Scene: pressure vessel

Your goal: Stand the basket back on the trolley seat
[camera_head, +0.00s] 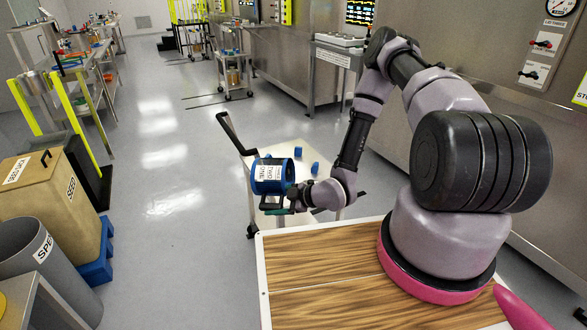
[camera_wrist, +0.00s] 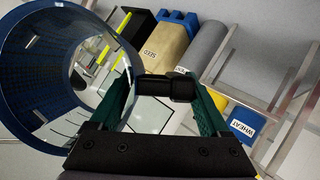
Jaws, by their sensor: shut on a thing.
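The basket (camera_head: 268,176) is a blue cylinder with a white label, tipped on its side in the head view. In the wrist view its open, dark blue shell (camera_wrist: 40,75) fills the left side. My gripper (camera_head: 287,201) is at its lower right, above the white trolley. In the wrist view the green fingers of my gripper (camera_wrist: 163,95) are shut on a black bar (camera_wrist: 168,86) beside the shell, seemingly the basket's handle; the join is unclear. The trolley (camera_head: 237,147) stands behind and below, with a black push handle; the basket and my arm hide much of its top.
Small blue pieces (camera_head: 315,168) show at the trolley's top. A wood-topped surface (camera_head: 330,285) lies in front. A tan SEED bin (camera_head: 50,205) on a blue pallet and a grey bin (camera_head: 45,270) stand at left. The floor between them and the trolley is clear.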

